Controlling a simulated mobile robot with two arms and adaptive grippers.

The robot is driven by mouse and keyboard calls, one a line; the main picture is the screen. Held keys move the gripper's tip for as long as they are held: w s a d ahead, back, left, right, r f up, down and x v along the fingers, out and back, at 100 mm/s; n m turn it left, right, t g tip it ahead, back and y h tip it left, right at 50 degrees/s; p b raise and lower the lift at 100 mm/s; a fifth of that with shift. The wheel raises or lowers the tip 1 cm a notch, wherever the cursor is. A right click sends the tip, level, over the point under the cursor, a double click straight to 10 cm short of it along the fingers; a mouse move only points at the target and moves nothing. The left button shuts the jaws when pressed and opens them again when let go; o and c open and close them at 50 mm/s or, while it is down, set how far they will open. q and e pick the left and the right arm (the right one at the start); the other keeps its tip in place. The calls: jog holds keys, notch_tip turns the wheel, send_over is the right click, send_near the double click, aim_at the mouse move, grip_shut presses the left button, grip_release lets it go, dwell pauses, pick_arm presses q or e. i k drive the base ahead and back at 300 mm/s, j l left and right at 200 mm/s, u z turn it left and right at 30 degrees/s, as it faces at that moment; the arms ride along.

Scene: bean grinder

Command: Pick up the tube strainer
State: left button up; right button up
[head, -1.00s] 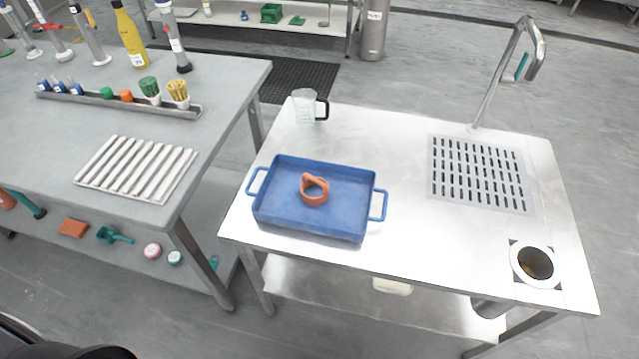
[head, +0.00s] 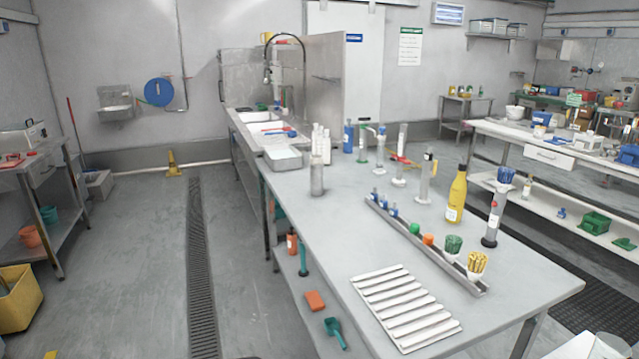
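I cannot pick out a tube strainer for certain in the head view. Several upright tube-like items stand on the long grey table (head: 340,220): a clear one on a white foot (head: 400,158), a grey one with a yellow part (head: 427,175), and a grey one with a blue top (head: 495,215). A yellow bottle (head: 457,197) stands among them. A metal rack (head: 415,235) beside them holds small blue, green, orange and yellow items. Neither of my grippers is in view.
A ribbed white tray (head: 406,308) lies near the table's front. An orange block (head: 315,300) and a green scoop (head: 335,332) lie on the shelf below. Open floor with a drain grate (head: 202,270) runs left of the table. A sink counter (head: 262,130) stands behind.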

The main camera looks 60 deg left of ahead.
aim_at(317, 162)
jog(key=u, duration=2.1)
jog(key=i+j+u, duration=0.45)
jog(key=i+u, duration=0.15)
jog(key=i, duration=0.25)
jog(key=i+u, duration=0.35)
jog(key=i+j+z, duration=0.15)
jog(key=i, duration=0.3)
jog(key=i+j+z, duration=0.1)
jog(key=i, duration=0.4)
jog(key=i+j+z, duration=0.15)
jog(key=i, duration=0.3)
